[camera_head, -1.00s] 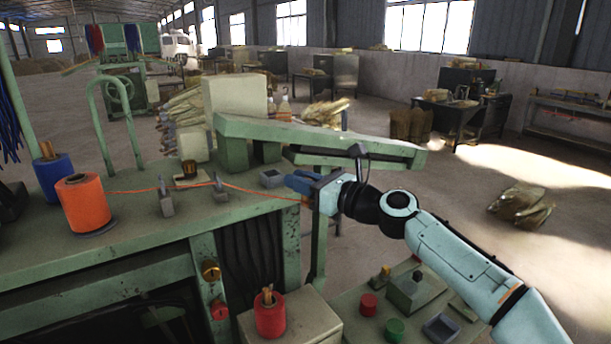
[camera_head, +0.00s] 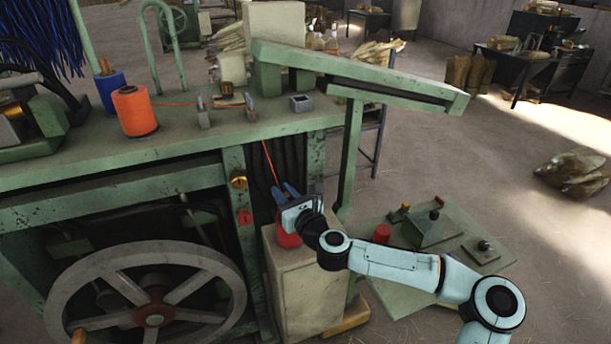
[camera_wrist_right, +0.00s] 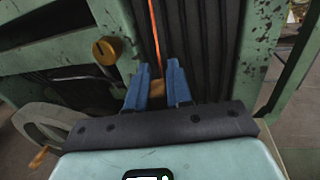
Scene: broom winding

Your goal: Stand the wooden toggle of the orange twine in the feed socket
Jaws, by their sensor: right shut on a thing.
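The orange twine (camera_head: 268,160) runs from its orange spool (camera_head: 135,112) through two grey guides (camera_head: 204,114) on the bench, then over the front edge and down to my right gripper (camera_head: 287,190). In the right wrist view, the blue fingers (camera_wrist_right: 158,86) are shut on the brown wooden toggle (camera_wrist_right: 157,89), with the twine leading up from it. The fingers hide much of the toggle. The grey feed socket (camera_head: 301,103) stands on the bench top, above and behind the gripper, and looks empty. My left gripper is out of view.
A red spool (camera_head: 288,238) on a pale cabinet (camera_head: 305,285) is partly behind the gripper. A green sloping beam (camera_head: 360,72) overhangs the bench right of the socket. A blue spool (camera_head: 108,88) stands by the orange one. A brass knob (camera_head: 238,180) is on the front post.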

